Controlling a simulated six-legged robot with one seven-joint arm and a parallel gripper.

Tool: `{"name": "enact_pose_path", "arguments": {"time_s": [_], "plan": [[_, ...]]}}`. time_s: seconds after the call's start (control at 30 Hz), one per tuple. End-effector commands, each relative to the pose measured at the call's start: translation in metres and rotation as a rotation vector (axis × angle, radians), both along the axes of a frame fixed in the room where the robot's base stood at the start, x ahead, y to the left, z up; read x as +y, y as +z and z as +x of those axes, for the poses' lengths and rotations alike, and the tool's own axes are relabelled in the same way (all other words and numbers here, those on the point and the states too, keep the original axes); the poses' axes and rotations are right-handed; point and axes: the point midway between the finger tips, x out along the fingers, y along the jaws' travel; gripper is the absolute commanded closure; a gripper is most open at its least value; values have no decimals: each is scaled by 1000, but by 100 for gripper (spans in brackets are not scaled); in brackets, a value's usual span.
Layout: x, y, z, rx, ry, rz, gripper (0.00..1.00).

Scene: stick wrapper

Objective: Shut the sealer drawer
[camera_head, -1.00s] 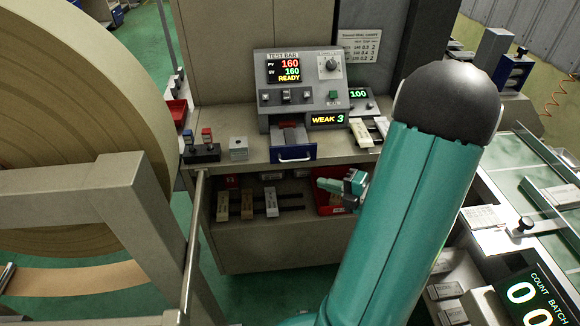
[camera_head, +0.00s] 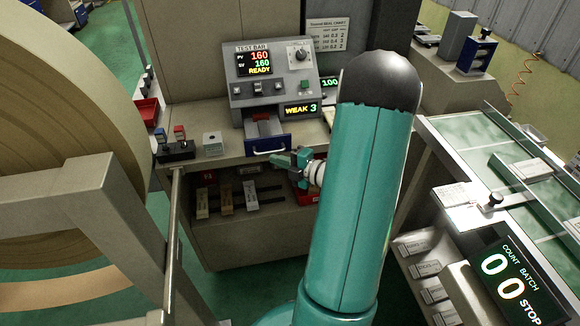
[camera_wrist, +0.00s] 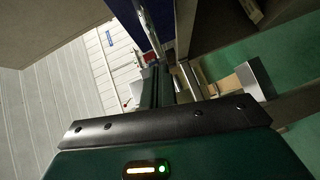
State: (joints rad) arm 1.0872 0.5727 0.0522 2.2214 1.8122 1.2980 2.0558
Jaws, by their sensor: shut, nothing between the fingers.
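The sealer (camera_head: 272,75) is a grey machine on the bench with a lit display reading 160, 160 and READY, and a small readout WEAK 3. Its drawer (camera_head: 266,143) has a blue front with a pale handle and stands out from the machine, with a reddish part on top. My gripper (camera_head: 278,160) is shut and empty, just below and right of the drawer front in the head view. I cannot tell whether it touches the drawer. In the wrist view a blue panel (camera_wrist: 178,22), likely the drawer front, is close beyond the fingers (camera_wrist: 157,70).
A small block with colored knobs (camera_head: 175,148) and a grey box (camera_head: 213,143) stand left of the drawer. The shelf below holds several tagged sticks (camera_head: 226,198) and a red bin (camera_head: 305,194). A large roll (camera_head: 60,100) and its frame fill the left. A conveyor (camera_head: 495,145) runs at right.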

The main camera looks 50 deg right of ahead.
Motion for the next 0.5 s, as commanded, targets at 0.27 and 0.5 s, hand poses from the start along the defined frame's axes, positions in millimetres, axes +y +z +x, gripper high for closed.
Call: {"name": "enact_pose_path", "arguments": {"time_s": [0.27, 0.5], "plan": [[-11, -5, 17, 1, 2, 0, 100], [-11, -4, 17, 1, 2, 0, 100]]}}
